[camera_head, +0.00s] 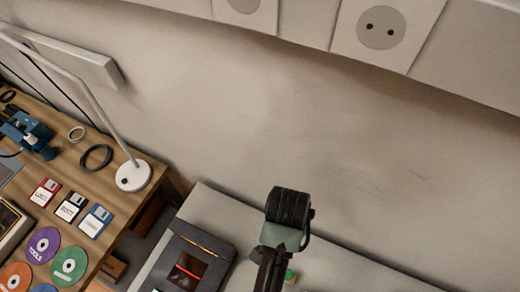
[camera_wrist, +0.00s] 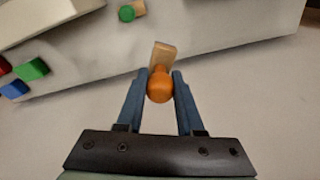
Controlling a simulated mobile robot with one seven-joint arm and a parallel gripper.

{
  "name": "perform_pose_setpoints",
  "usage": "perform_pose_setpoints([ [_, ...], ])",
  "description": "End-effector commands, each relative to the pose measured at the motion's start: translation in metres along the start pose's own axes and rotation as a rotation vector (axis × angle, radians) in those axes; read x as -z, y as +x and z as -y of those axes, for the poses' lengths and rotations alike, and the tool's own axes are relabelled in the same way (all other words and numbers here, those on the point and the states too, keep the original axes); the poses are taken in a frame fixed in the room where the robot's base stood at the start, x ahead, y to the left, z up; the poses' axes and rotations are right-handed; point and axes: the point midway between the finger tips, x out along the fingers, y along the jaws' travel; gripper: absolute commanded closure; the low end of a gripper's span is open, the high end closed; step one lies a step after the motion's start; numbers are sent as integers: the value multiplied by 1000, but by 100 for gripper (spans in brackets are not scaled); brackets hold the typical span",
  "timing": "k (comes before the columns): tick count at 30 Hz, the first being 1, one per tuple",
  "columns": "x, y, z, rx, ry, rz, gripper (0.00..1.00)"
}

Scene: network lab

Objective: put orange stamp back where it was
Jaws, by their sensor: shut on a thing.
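The orange stamp (camera_wrist: 159,88) has a round orange knob and a pale wooden base (camera_wrist: 164,55). In the wrist view it sits between the two blue fingers of my gripper (camera_wrist: 160,76), which are shut on its knob. Past it, at the top of the wrist view, is a green stamp (camera_wrist: 127,13) with a wooden base on a light grey surface (camera_wrist: 220,40). The orange stamp appears apart from that surface. In the head view I cannot make out the orange stamp or my fingertips.
Green (camera_wrist: 33,69), blue (camera_wrist: 14,89) and red blocks lie at the left of the wrist view. In the head view, a dark device (camera_head: 190,255) stands on the grey table (camera_head: 215,205). A wooden desk at left holds a lamp (camera_head: 133,176), floppy disks and colored discs. A wall rises behind.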

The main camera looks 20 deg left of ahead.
Motion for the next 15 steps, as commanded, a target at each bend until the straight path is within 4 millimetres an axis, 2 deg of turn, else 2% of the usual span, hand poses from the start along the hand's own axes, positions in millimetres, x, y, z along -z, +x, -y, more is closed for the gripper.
perform_pose_setpoints([
  [1, -10, 5, 5, -13, 74, 3, 100],
  [9, -51, 26, 22, -68, 540, -3, 100],
  [15, -78, 39, 28, -104, 830, -8, 100],
])
